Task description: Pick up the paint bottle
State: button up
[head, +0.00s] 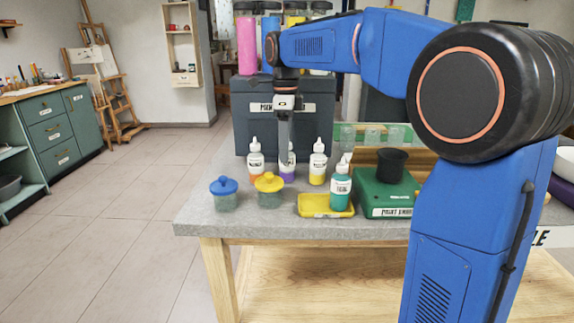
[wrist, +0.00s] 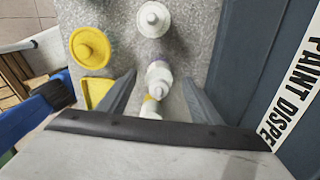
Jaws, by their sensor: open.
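Several white-capped paint bottles stand on the grey table: an orange one (head: 255,160), a purple one (head: 287,174), a yellow one (head: 318,164) and a teal one (head: 340,186). The task line does not say which is meant. My gripper (head: 286,150) points down directly over the purple bottle and partly hides it. In the wrist view my gripper (wrist: 160,83) has its fingers apart, with a white bottle top (wrist: 158,74) showing between them. Another bottle (wrist: 149,108) shows closer to the palm, partly hidden. The jaws are not closed on anything.
A dark paint dispenser (head: 245,125) stands behind the bottles. A blue-lidded jar (head: 223,195) and a yellow-lidded jar (head: 268,188) stand in front. A yellow tray (head: 315,207) is beside the teal bottle, and a green box (head: 372,195) with a black cup (head: 391,164) stands right.

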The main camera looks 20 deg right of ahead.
jog(key=shift+s+d+f, duration=0.1)
jog(key=shift+f, duration=2.75)
jog(key=c, duration=1.2)
jog(key=shift+c, duration=0.2)
jog(key=shift+r, duration=0.1)
notch_tip(320, 180, up, 16)
jog(key=shift+f, duration=0.1)
